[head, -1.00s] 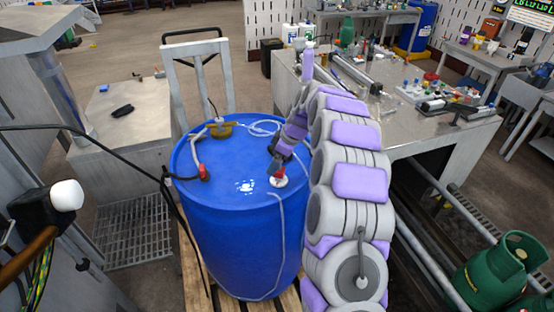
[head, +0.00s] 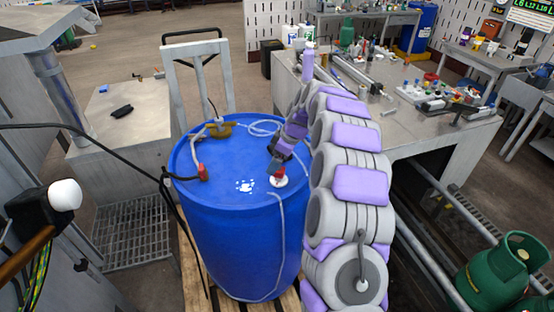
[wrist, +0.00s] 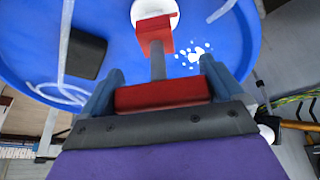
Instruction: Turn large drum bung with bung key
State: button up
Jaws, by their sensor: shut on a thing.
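The blue drum (head: 240,235) stands upright on a wooden pallet. A white bung (head: 279,182) sits in its lid near the right edge. My gripper (head: 279,164) is above the bung, pointing down. In the wrist view, my gripper (wrist: 160,92) is shut on the red handle of the bung key (wrist: 158,68), which has a grey shaft and a red end. The red end lies over the white bung (wrist: 150,10) and hides part of it. I cannot tell how fully the key is seated.
A brass fitting (head: 221,129) and a red-handled hose valve (head: 203,172) sit on the lid, with a clear hose nearby. A hand truck (head: 172,85) stands behind the drum.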

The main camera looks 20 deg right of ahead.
jog(key=shift+f+b, duration=0.6)
jog(key=shift+f, duration=0.5)
dwell(0.9)
jog(key=shift+r+m+t+h+p, duration=0.25)
jog(key=shift+m+t+h+p, duration=0.05)
jog(key=shift+m+p, duration=0.75)
jog(key=shift+d+f+m, duration=0.1)
jog(key=shift+f+m, duration=0.15)
jog(key=shift+m, duration=0.4)
jog(key=shift+r+m+t+h+p, duration=0.35)
jog(key=shift+m+p, duration=0.25)
jog(key=shift+p, duration=0.4)
jog(key=shift+w+d+f+m+h+p, duration=0.15)
jog(key=shift+m+h+p, duration=0.3)
jog(key=shift+m+p, duration=0.7)
jog(key=shift+f, duration=0.1)
